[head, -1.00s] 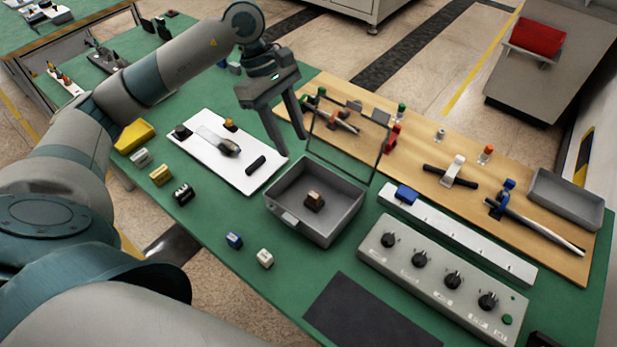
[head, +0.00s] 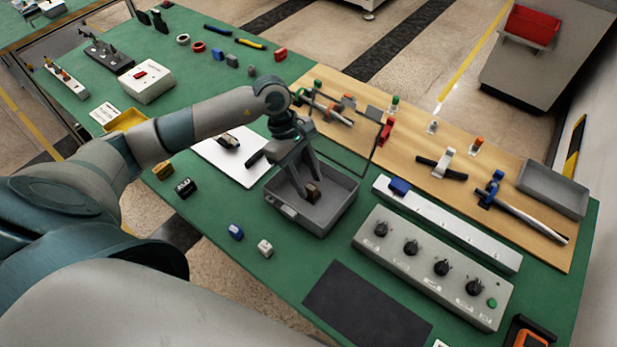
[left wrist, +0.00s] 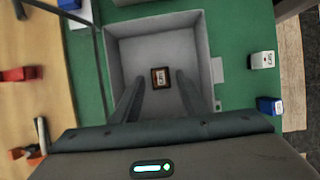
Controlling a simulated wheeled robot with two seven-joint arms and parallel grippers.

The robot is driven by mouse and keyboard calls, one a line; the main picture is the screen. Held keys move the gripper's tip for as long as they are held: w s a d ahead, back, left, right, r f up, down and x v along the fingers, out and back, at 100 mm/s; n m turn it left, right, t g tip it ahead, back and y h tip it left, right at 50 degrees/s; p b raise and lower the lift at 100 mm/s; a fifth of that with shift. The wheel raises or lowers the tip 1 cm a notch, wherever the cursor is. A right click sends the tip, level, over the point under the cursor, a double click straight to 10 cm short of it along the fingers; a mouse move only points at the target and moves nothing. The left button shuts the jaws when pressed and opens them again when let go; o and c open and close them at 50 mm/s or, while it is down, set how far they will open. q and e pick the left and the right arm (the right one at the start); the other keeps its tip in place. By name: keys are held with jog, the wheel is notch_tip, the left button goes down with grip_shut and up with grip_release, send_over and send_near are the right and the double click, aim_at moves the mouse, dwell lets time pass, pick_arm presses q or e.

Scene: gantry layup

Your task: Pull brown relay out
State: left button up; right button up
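The brown relay (head: 313,192) sits on the floor of an open grey box (head: 328,222). In the left wrist view the relay (left wrist: 161,78) shows a pale label on its top, with the grey box walls (left wrist: 205,50) around it. My left gripper (head: 307,193) reaches down into the box with its fingers at the relay. In the left wrist view the left gripper (left wrist: 158,80) has its fingers apart, one on each side of the relay, with gaps visible. My right gripper is not in view.
The box's raised clear lid frame (head: 374,152) stands at its back. A grey panel with black knobs (head: 430,265) lies to the right, with a white rail holding a blue relay (head: 399,186) behind it. Blue (head: 235,232) and white (head: 265,248) relays lie in front.

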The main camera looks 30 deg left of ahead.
aim_at(308, 185)
pick_arm(q)
jog(key=shift+d+f, duration=0.15)
jog(key=shift+f, duration=0.3)
grip_shut()
jog(key=shift+r+p, duration=0.55)
jog(key=shift+r, duration=0.65)
jog(key=shift+r, duration=0.25)
dwell(0.7)
jog(key=shift+r, duration=0.15)
jog(key=shift+r+p, duration=0.35)
jog(key=shift+r, duration=1.15)
